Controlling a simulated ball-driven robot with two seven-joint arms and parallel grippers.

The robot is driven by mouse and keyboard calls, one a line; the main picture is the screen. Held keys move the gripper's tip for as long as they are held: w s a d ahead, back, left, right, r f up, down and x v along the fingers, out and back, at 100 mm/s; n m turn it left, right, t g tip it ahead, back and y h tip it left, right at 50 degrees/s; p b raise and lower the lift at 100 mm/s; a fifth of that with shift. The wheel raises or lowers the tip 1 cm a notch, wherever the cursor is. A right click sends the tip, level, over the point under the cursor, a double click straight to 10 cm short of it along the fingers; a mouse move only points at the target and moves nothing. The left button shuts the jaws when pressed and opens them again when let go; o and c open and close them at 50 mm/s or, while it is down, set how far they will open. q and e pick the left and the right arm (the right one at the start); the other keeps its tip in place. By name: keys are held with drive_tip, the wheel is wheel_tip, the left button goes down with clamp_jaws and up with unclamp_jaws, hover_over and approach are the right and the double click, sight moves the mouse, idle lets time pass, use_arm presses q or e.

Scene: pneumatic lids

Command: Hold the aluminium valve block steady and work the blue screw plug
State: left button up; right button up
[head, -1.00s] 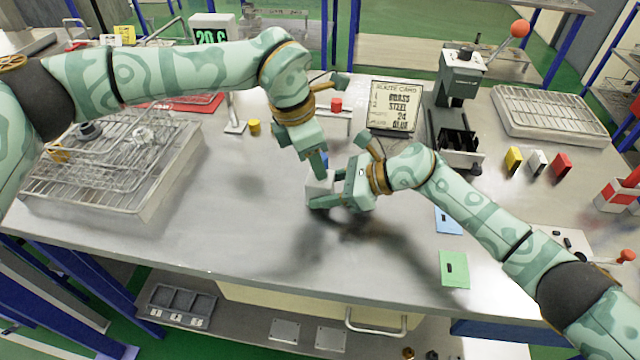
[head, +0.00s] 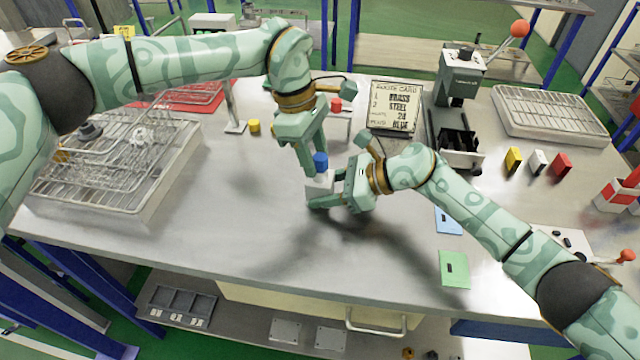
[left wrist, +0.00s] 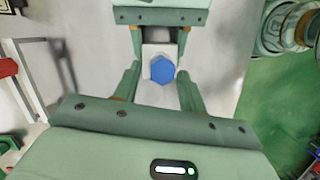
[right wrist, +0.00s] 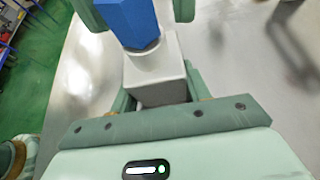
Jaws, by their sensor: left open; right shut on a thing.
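The aluminium valve block (head: 318,186) is a pale grey cube near the middle of the bench. My right gripper (head: 333,192) is shut on it from the right; its fingers flank the block in the right wrist view (right wrist: 157,92). The blue screw plug (head: 321,161), with a hexagonal head, stands upright on top of the block; it also shows in the left wrist view (left wrist: 162,69). My left gripper (head: 315,158) is open above the block, its fingers on either side of the plug with gaps visible. The plug's thread is hidden.
A wire rack tray (head: 120,185) fills the bench's left side. A grey press (head: 462,80) and a printed card (head: 394,107) stand behind. Blue (head: 447,220) and green (head: 454,268) plates lie at right. The front middle of the bench is clear.

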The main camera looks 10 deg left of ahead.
use_arm(q)
drive_tip(key=m, duration=0.2)
drive_tip(key=m+g, duration=0.1)
drive_tip(key=m, duration=0.1)
drive_tip(key=shift+w+d, duration=0.15)
drive_tip(key=shift+w, duration=0.05)
drive_tip(key=m+y, duration=0.1)
drive_tip(key=m, duration=0.2)
drive_tip(key=shift+w+d, duration=0.1)
drive_tip(key=shift+w, duration=0.05)
drive_tip(key=shift+m+g, duration=0.3)
drive_tip(key=shift+m, duration=0.2)
drive_tip(key=m, duration=0.2)
drive_tip(key=m+y, duration=0.1)
drive_tip(key=m, duration=0.2)
drive_tip(key=shift+w+d+m+g, duration=0.1)
drive_tip(key=shift+d+m+g, duration=0.15)
drive_tip(key=shift+m+g, duration=0.05)
